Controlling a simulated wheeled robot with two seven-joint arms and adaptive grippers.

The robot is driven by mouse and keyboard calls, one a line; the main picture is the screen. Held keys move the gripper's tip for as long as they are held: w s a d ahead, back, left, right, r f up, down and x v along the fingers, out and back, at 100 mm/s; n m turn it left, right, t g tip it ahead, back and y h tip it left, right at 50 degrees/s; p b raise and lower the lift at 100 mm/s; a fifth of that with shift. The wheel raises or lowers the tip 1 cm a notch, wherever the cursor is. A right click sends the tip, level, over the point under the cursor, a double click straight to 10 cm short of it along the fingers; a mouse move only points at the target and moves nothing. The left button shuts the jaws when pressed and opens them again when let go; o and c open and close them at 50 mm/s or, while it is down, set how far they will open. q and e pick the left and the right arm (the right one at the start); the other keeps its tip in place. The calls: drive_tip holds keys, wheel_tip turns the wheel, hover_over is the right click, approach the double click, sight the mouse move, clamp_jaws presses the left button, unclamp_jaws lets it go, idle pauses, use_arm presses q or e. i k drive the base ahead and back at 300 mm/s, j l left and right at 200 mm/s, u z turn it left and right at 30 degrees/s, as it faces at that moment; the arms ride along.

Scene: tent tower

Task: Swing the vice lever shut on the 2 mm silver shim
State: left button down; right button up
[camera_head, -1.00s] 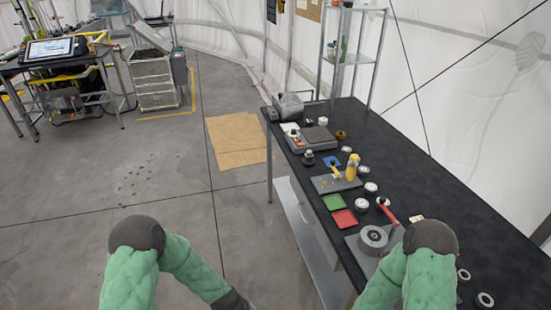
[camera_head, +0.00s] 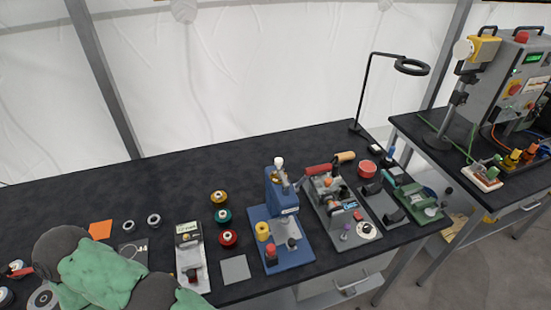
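No gripper shows; only a green-sleeved arm of mine crosses the lower left corner and runs out of the bottom edge. A grey fixture (camera_head: 343,210) on the black bench has a red-handled lever (camera_head: 318,169) and a tan handle (camera_head: 345,156). A green fixture (camera_head: 418,203) with a teal lever stands to its right. I cannot tell for certain which one is the vice, or whether its jaws hold anything. A flat grey square plate (camera_head: 235,269) lies at the front of the bench; I cannot tell whether it is the 2 mm silver shim.
A blue press (camera_head: 287,217) stands left of the grey fixture. Red, teal and yellow spools (camera_head: 228,238), a small gauge (camera_head: 190,250) and an orange square (camera_head: 100,229) lie further left. A lamp (camera_head: 368,90) stands at the back right. The rear left bench is clear.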

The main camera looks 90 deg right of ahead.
sight(429, 212)
drive_tip(key=z, duration=0.45)
drive_tip(key=j+z, duration=0.1)
drive_tip(key=z, duration=0.3)
drive_tip(key=j+z, duration=0.1)
drive_tip(key=z, duration=0.75)
drive_tip(key=l+z, duration=0.2)
drive_tip(key=z, duration=2.6)
drive_tip(key=i+l+z, duration=0.25)
drive_tip(key=i, duration=0.2)
